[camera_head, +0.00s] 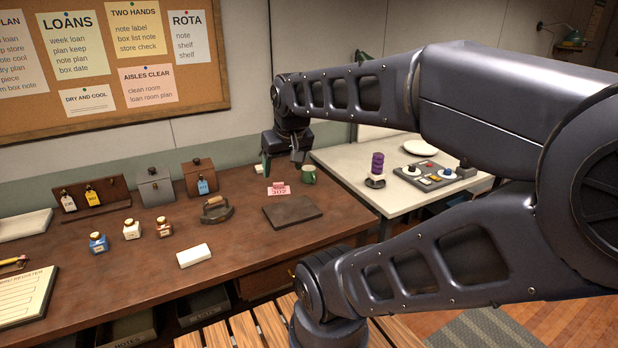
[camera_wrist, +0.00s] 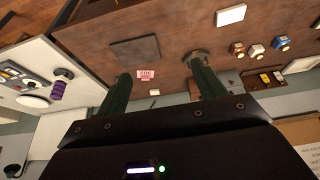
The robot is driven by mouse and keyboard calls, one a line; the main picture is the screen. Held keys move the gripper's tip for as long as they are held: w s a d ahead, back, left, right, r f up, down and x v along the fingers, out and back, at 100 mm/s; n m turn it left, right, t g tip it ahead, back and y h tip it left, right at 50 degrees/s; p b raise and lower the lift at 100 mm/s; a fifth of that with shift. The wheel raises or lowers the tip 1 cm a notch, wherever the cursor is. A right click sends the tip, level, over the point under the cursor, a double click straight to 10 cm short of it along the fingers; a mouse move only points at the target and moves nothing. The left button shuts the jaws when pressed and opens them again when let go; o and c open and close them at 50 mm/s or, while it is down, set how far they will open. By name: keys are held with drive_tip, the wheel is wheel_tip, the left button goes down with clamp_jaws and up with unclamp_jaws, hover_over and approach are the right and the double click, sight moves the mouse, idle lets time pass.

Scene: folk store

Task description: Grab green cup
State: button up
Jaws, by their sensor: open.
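In the wrist view my gripper (camera_wrist: 161,80) shows two spread dark green fingers. I cannot pick out the cup there; the left finger may hide it.
Small bottles (camera_head: 132,229) and a white block (camera_head: 194,255) are further left. A white table (camera_head: 345,165) adjoins at right, bearing a purple stack (camera_head: 377,164).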

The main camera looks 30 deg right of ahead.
drive_tip(key=o, duration=0.4)
drive_tip(key=shift+c, duration=0.2)
drive_tip(key=shift+w, duration=0.15)
drive_tip(key=m+h, duration=0.2)
drive_tip(key=m, duration=0.4)
hover_over(310, 176)
drive_tip(key=shift+g, duration=0.3)
wheel_tip(310, 176, down, 26)
drive_tip(key=shift+f, duration=0.2)
drive_tip(key=shift+w+x, duration=0.25)
drive_tip(key=shift+x, duration=1.2)
drive_tip(key=shift+w+x, duration=0.3)
drive_tip(key=shift+x, duration=1.1)
